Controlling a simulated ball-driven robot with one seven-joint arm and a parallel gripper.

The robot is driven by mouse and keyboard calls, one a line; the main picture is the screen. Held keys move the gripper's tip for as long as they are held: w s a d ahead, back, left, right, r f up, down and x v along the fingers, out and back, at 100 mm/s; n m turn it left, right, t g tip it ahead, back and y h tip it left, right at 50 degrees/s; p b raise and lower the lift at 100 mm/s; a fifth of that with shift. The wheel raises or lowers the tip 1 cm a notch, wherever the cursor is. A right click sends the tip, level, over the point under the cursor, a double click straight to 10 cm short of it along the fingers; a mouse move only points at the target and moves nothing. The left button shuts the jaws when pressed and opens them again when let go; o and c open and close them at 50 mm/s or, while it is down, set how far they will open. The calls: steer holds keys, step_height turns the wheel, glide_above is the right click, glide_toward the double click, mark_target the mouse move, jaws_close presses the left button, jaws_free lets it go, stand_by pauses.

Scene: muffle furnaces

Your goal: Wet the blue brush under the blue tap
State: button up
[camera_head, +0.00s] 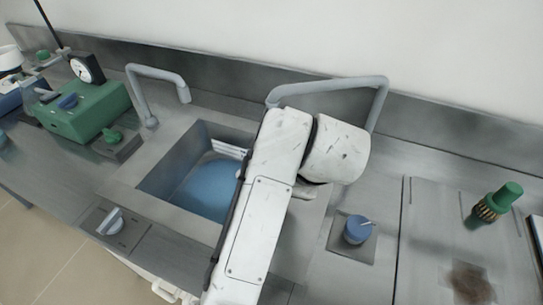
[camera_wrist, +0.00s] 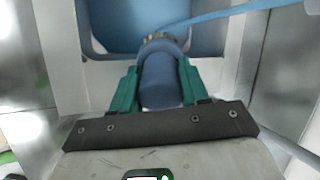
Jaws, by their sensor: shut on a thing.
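My gripper (camera_wrist: 152,84) is shut on the blue brush (camera_wrist: 161,78), its teal fingers on both sides of the handle. The brush's gold end points away from the wrist, towards the blue basin (camera_wrist: 110,38). A light-blue curved strip (camera_wrist: 230,16) runs from the upper right to the brush's end; I cannot tell whether it is water or whether it touches. In the head view my arm hides the gripper and brush. A grey tap (camera_head: 330,88) arches behind my arm, its base hidden. A blue knob (camera_head: 356,229) sits on a plate right of my arm.
The sink (camera_head: 158,185) has a blue bottom. A second grey tap (camera_head: 150,76) stands behind it, with a pale knob (camera_head: 112,221) in front. A green device with a dial (camera_head: 88,112) stands at left.

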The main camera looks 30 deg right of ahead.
stand_by(0.3)
steer(key=s+r+p, duration=0.1)
steer(key=s+r, duration=0.3)
steer(key=s, duration=0.1)
steer(key=shift+p, duration=0.3)
steer(key=shift+a, duration=0.1)
stand_by(0.8)
